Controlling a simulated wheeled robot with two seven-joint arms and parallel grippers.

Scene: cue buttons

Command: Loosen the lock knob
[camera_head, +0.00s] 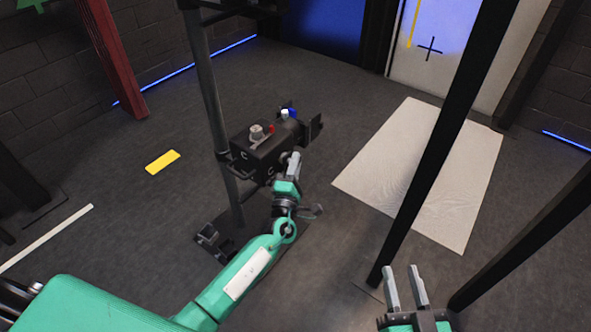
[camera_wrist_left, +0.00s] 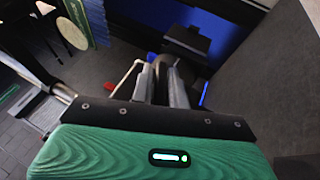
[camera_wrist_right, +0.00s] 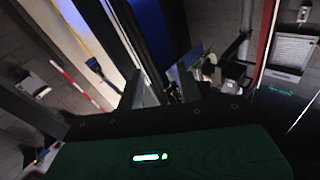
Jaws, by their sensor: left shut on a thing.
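A black control box (camera_head: 262,153) is mounted on a dark upright post. Its top carries a pale grey knob (camera_head: 256,131), a red button (camera_head: 270,128), and white (camera_head: 285,113) and blue (camera_head: 292,112) parts. My left gripper (camera_head: 294,158) is at the box's near right side. Its fingers, also in the left wrist view (camera_wrist_left: 166,72), are close together on a small dark part, apparently the lock knob, mostly hidden between them. My right gripper (camera_head: 405,272) is low at the right, away from the box. Its fingers are apart and empty, also in the right wrist view (camera_wrist_right: 162,85).
The dark post (camera_head: 207,95) stands left of the box. A pale mat (camera_head: 375,160) and a yellow strip (camera_head: 162,162) lie on the floor. Floor left of the box is open.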

